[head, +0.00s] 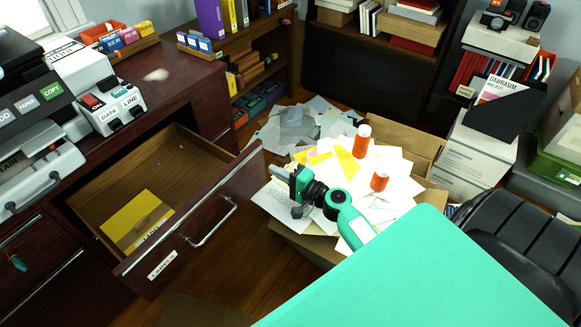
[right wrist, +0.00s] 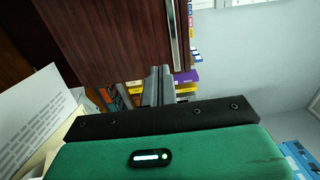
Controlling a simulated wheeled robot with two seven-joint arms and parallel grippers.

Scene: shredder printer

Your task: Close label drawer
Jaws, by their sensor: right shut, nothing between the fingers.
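The label drawer (head: 190,232) is pulled well out of the dark red desk. Its front carries a metal bar handle (head: 212,222) and a white label. A yellow folder or pad (head: 138,222) lies inside it. My right gripper (head: 279,174) is just right of the drawer front's far end in the head view, shut and empty. In the right wrist view its two fingers (right wrist: 158,84) are together, close to a dark wood panel (right wrist: 105,35) with a metal bar. I cannot tell whether they touch it. My left gripper is not in view.
A box overflowing with papers (head: 330,200), with orange bottles (head: 362,140) on top, stands beside my right gripper. A black chair (head: 520,235) is at the right. A bookshelf (head: 262,75) stands behind. Wooden floor shows in front of the drawer.

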